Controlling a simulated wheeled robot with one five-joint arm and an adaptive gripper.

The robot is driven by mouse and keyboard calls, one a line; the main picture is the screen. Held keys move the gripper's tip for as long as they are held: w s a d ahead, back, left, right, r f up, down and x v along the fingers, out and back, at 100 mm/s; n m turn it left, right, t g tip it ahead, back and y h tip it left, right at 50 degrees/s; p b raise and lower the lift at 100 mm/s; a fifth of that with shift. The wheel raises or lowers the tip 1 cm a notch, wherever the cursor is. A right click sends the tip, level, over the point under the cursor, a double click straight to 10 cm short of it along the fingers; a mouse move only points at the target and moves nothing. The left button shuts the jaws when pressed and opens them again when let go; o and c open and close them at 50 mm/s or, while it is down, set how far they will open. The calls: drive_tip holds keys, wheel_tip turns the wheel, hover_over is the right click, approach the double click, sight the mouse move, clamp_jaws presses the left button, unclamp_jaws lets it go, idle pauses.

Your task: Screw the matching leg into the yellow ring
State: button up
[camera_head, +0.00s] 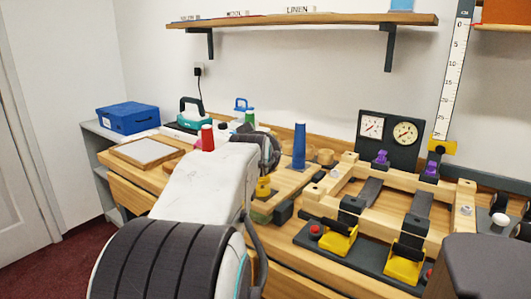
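My white arm with its dark ribbed joint fills the lower left and middle. A dark joint shows at its far end, but I cannot make out my gripper's fingers or whether they hold anything. A small yellow piece (263,187) stands beside my arm; I cannot tell whether it is the yellow ring. A pale wooden frame (458,212) lies on a dark jig with yellow clamps (340,242) in front and purple knobs (381,157) at the back. I cannot pick out a matching leg with certainty.
A blue cone (299,147) stands upright on the wooden counter (128,187), left of the frame. Red (207,138) and green (250,118) spools stand behind my arm. Two dials (404,132) are behind the frame. A blue box (128,117) is far left. A shelf (300,20) hangs above.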

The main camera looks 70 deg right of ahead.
drive_tip(key=shift+f+b, duration=0.6)
drive_tip(key=shift+b, duration=0.15)
idle(0.9)
drive_tip(key=o, duration=1)
drive_tip(key=shift+c, duration=0.2)
drive_tip(key=shift+c, duration=0.3)
drive_tip(key=c, duration=0.8)
drive_tip(key=shift+o, duration=0.2)
